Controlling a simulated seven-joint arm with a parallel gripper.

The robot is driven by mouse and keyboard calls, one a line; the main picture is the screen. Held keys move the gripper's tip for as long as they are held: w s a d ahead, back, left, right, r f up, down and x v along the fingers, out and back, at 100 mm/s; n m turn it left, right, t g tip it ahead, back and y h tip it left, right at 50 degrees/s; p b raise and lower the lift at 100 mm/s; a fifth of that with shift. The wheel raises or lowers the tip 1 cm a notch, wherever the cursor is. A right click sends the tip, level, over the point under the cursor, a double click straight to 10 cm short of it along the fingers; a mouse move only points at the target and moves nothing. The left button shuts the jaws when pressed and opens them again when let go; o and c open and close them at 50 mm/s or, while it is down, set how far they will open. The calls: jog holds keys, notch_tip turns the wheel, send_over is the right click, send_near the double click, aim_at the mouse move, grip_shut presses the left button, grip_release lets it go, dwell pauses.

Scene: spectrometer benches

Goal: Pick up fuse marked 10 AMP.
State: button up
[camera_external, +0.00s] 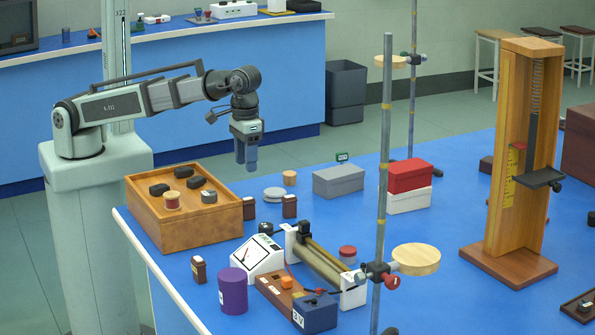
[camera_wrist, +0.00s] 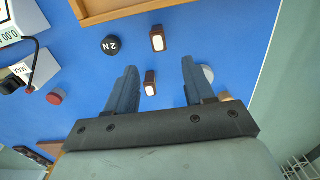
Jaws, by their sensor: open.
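Several small dark brown blocks with pale faces look like the fuses. In the external view one (camera_external: 249,208) stands beside the wooden tray, one (camera_external: 289,206) stands to its right, and one (camera_external: 199,270) is nearer the front left edge. The wrist view shows two, one (camera_wrist: 151,84) in the gap between my fingers and one (camera_wrist: 157,39) just beyond the fingertips. Their markings are too small to read, so I cannot tell which is 10 AMP. My gripper (camera_external: 246,168) is open and empty, pointing down above the blue bench; its fingers (camera_wrist: 159,62) show in the wrist view.
The wooden tray (camera_external: 187,236) holds black weights and a reel. A black 2N weight (camera_wrist: 111,45) is left of the fuses. A white meter (camera_external: 258,256), purple cylinder (camera_external: 233,291), grey box (camera_external: 338,181) and tall stand (camera_external: 385,130) crowd the bench.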

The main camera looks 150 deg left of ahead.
aim_at(248, 198)
jog(key=shift+w+f, duration=0.15)
jog(key=shift+f, duration=6.5)
jog(key=shift+c, duration=0.3)
grip_shut()
jog(key=shift+r, duration=0.15)
